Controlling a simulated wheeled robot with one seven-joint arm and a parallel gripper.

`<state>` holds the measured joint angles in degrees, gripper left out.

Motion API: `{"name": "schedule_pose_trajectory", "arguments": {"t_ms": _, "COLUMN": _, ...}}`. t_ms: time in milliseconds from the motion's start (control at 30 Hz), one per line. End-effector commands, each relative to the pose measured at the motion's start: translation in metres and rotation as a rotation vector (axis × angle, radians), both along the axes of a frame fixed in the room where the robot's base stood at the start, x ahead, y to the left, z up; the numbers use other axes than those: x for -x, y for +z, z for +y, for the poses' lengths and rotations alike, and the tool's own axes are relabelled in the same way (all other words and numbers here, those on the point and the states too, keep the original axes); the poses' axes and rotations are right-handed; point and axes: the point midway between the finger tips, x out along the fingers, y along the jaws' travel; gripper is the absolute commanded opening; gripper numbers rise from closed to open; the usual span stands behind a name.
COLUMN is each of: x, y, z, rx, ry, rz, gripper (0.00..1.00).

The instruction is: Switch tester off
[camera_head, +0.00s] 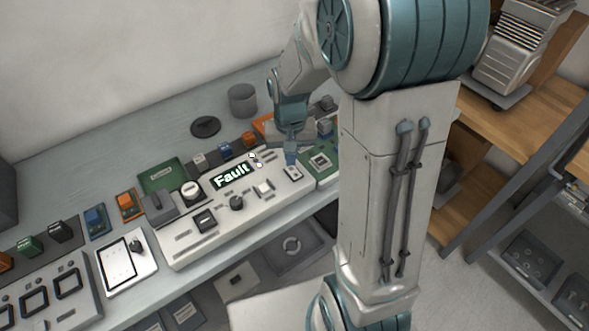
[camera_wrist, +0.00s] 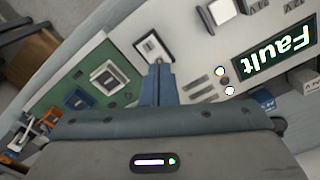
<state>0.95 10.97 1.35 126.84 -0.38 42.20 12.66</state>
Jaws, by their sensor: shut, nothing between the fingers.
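The tester (camera_head: 178,247) is a long white panel on the bench, with a lit display (camera_head: 232,176) reading "Fault". The display also shows at the right of the wrist view (camera_wrist: 274,55). A dark knob, a black switch (camera_head: 204,220) and a white square button (camera_head: 264,188) are on its face. At its right end is a small framed switch (camera_head: 292,173); it shows in the wrist view (camera_wrist: 151,47) just beyond my fingertips. My gripper (camera_head: 291,158) is shut and empty, pointing down over that end. In the wrist view its blue fingers (camera_wrist: 158,72) appear close to the switch; contact cannot be told.
A green board (camera_head: 325,160) with a module adjoins the tester's right end. Small coloured blocks line its back edge. A tablet-like device (camera_head: 125,262) lies to the left. A grey cup (camera_head: 242,100) and black disc (camera_head: 205,127) stand behind, with clear bench around them.

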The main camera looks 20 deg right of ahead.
Motion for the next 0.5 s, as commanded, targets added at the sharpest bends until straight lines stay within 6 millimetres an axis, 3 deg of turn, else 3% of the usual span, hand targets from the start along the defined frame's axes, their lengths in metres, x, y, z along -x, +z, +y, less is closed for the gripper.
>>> {"name": "schedule_pose_trajectory", "arguments": {"t_ms": 500, "x": 0.0001, "y": -0.0080, "z": 0.0000, "rx": 0.000, "ry": 0.000, "rz": 0.000, "gripper": 0.00}}
